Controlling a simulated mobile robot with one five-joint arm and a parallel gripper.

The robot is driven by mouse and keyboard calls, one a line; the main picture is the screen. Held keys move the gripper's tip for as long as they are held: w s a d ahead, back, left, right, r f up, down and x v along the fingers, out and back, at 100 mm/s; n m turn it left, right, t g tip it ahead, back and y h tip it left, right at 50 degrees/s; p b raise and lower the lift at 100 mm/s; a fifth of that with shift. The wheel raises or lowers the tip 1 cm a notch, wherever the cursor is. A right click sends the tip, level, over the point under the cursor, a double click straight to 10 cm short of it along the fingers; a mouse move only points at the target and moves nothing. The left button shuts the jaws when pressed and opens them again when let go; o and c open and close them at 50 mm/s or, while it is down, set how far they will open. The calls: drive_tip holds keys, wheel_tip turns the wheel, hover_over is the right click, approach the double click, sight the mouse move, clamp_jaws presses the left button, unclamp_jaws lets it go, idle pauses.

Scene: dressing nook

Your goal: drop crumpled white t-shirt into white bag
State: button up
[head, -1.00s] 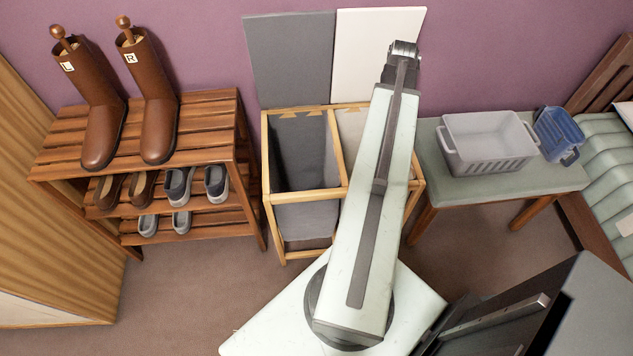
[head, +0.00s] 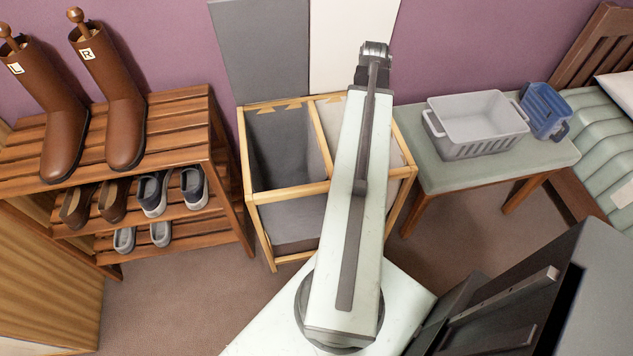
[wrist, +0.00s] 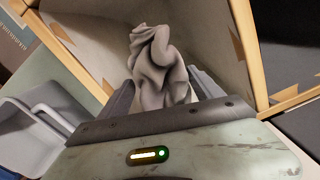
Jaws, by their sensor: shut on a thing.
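The crumpled white t-shirt (wrist: 160,65) shows as a greyish, folded bundle in the wrist view. My gripper (wrist: 163,88) is shut on it, with one finger on each side. Around and beyond it is the pale inside of the white bag (wrist: 215,35), framed by wooden rails. The shirt appears over the bag's opening; its height there is hard to tell. In the head view the white bag (head: 397,150) is the right compartment of a wooden hamper, mostly covered by my arm. My gripper and the shirt are hidden there.
A grey bag (head: 283,145) fills the hamper's left compartment. Grey and white panels stand behind. A bench (head: 500,172) at right holds a grey basket (head: 478,125) and a blue basket (head: 545,110). A wooden rack (head: 180,130) with boots and shoes stands at left.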

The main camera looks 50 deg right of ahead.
drive_tip(key=o, duration=1.6)
drive_tip(key=shift+c, duration=0.2)
wheel_tip(320, 180, up, 9)
drive_tip(key=p, duration=0.9)
drive_tip(key=shift+f, duration=0.15)
